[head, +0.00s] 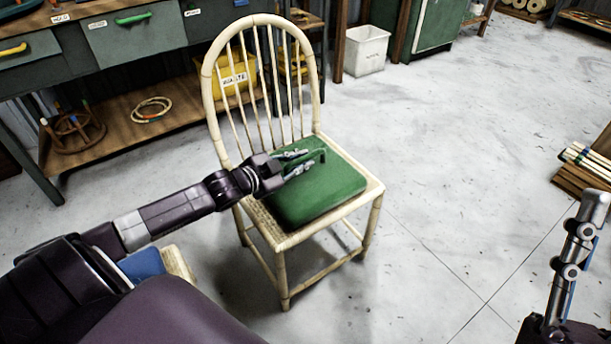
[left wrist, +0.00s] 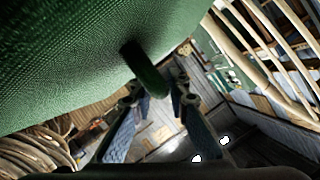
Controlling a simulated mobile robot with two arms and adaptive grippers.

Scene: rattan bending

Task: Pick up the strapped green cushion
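The green cushion (head: 325,190) lies on the seat of a pale rattan chair (head: 312,55). Its green strap (head: 322,152) rises as a loop near the back of its top. My left gripper (head: 305,162) reaches over the cushion from the left, its fingers at the strap. In the left wrist view the cushion (left wrist: 80,60) fills the upper left. The dark strap (left wrist: 146,70) hangs between the tips of my left gripper (left wrist: 159,88), whose fingers stand apart. My right gripper (head: 578,250) is upright at the lower right, away from the chair; its opening cannot be made out.
A workbench with drawers (head: 135,38) and a lower shelf (head: 120,135) stands behind to the left. A yellow bin (head: 212,77) is behind the chair back. A white bin (head: 366,50) stands farther back. Wooden strips (head: 590,165) lie at the right. The floor right of the chair is clear.

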